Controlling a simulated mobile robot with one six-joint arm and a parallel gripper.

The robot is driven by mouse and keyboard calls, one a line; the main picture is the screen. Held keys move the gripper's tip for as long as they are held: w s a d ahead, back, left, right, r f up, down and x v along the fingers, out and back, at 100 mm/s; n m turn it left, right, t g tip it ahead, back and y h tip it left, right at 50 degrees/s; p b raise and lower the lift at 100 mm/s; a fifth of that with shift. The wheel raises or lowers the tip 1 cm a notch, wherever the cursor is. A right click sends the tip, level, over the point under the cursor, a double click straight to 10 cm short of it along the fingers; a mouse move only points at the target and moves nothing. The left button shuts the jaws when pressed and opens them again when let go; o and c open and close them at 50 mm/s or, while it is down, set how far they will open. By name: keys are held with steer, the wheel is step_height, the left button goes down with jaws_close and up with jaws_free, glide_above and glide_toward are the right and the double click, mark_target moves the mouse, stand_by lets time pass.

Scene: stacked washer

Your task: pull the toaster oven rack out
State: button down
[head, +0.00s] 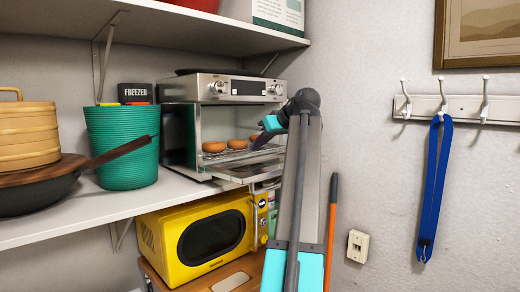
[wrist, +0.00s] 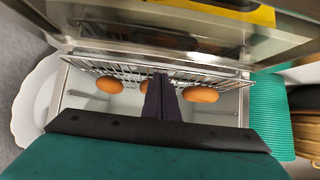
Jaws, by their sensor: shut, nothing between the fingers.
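The toaster oven (head: 228,88) stands on the shelf with its door (head: 245,172) folded down open. Its wire rack (head: 225,157) shows inside, with brown round food items (head: 214,147) at its level. In the wrist view the rack (wrist: 105,68) runs across the oven opening, with the lowered door (wrist: 190,42) above it in the picture. My gripper (head: 261,139) is at the front of the oven opening. Its dark fingers (wrist: 160,78) are shut together, with their tips at the rack's front edge in the picture. I cannot tell whether they touch the rack.
A green basket (head: 120,150) and a pan (head: 40,192) stand left of the oven. A yellow microwave (head: 195,240) sits below. The upper shelf (head: 200,28) overhangs the oven. A white plate (wrist: 30,108) shows in the wrist view. The wall is right of my arm.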

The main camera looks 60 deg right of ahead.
mark_target(276, 162)
steer(key=shift+s+a, duration=0.1)
steer(key=shift+s, duration=0.2)
stand_by(0.4)
steer(key=shift+s+a+f, duration=0.1)
steer(key=shift+s+a, duration=0.15)
steer(key=shift+s, duration=0.5)
steer(key=shift+s, duration=0.1)
steer(key=shift+s+a+f, duration=0.15)
steer(key=shift+s+a, duration=0.15)
steer(key=shift+s, duration=0.5)
steer(key=shift+s, duration=0.25)
steer(key=shift+s+a+f+p, duration=0.15)
steer(key=shift+s+a+p, duration=0.15)
steer(key=shift+s, duration=0.45)
steer(key=shift+s, duration=0.15)
stand_by(0.4)
steer(key=shift+s+a+f, duration=0.15)
steer(key=shift+s+a, duration=0.15)
steer(key=shift+s, duration=0.45)
